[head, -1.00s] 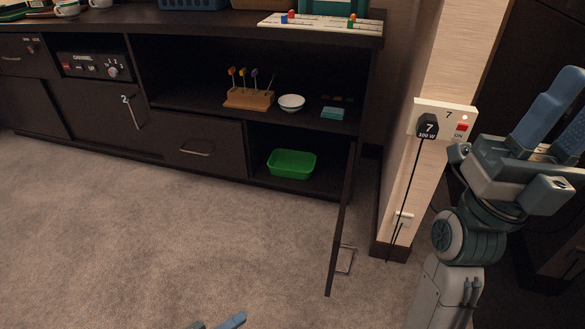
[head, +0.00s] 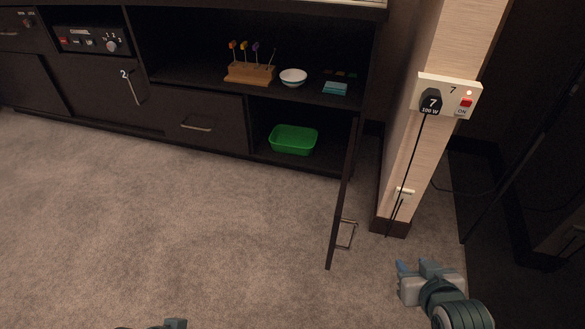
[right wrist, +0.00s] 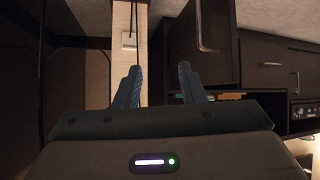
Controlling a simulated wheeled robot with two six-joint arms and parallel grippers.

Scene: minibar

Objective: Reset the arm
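My right gripper (head: 416,267) is low at the lower right of the head view, over the carpet beside the pillar's foot. In the right wrist view its two blue fingers (right wrist: 158,84) stand apart with nothing between them. A small teal part of my left arm (head: 175,323) shows at the bottom edge of the head view; its fingers cannot be made out.
An open cabinet door (head: 343,205) with a metal handle juts toward me. The pillar (head: 455,45) carries a switch panel (head: 461,91) with a black plug (head: 431,102) and hanging cord. A green bin (head: 293,139) sits in the open compartment. The carpet (head: 190,220) is clear.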

